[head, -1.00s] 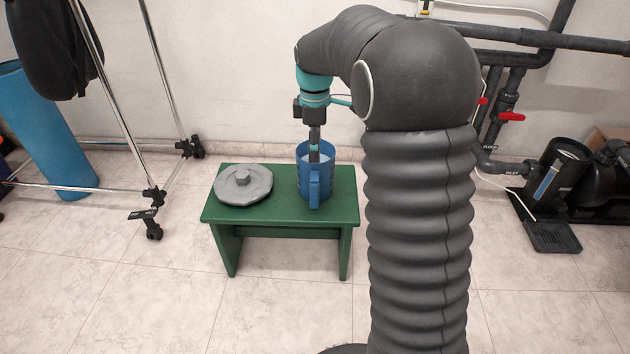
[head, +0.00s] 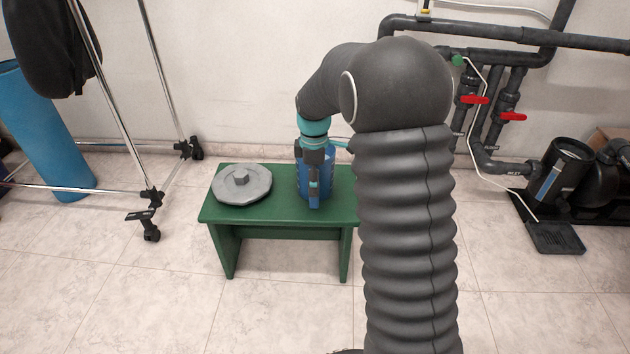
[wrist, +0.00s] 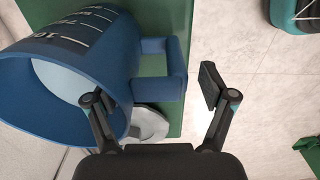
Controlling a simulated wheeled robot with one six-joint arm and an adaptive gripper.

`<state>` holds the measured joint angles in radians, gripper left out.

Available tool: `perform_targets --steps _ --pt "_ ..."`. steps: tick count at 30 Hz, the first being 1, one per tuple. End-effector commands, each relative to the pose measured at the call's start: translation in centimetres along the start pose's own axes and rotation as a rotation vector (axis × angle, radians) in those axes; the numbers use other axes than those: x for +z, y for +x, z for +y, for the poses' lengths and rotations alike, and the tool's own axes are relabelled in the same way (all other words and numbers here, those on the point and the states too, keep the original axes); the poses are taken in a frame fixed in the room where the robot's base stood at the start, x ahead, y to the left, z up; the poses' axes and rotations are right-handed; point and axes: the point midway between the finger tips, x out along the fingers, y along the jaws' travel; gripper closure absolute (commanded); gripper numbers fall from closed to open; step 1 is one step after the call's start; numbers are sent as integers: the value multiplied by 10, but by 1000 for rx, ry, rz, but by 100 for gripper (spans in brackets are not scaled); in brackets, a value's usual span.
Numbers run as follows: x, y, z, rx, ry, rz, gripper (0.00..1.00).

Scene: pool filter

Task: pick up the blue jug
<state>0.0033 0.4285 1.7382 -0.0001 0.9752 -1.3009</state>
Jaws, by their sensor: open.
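The blue jug (head: 327,182) stands upright at the right of the green bench (head: 282,213). In the wrist view its open mouth, pale inside and white markings are on the left, and its handle (wrist: 174,70) juts right. My gripper (wrist: 154,92) is open. In that view its fingers lie on either side of the handle, the left one over the jug's rim and the right one over the floor. In the head view my gripper (head: 314,186) is low at the jug, hiding part of it. I cannot tell whether the fingers touch it.
A grey round lid (head: 242,186) lies left of the jug on the bench. A wheeled metal rack (head: 150,125) stands at the left. Dark pipes with red valves (head: 513,117) and a pump are at the right. The floor in front is clear.

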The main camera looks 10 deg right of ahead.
Motion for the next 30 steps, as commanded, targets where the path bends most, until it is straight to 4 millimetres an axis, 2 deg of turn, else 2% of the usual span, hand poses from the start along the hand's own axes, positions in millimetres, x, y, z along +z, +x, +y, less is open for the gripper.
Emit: perform_targets --steps 6,7,15,25,30 --pt "0 2 0 1 0 0 17" --pt "0 2 0 1 0 0 20" --pt "0 2 0 0 0 0 87" --pt "0 -2 0 2 0 1 88" --pt "0 -18 1 5 0 1 88"
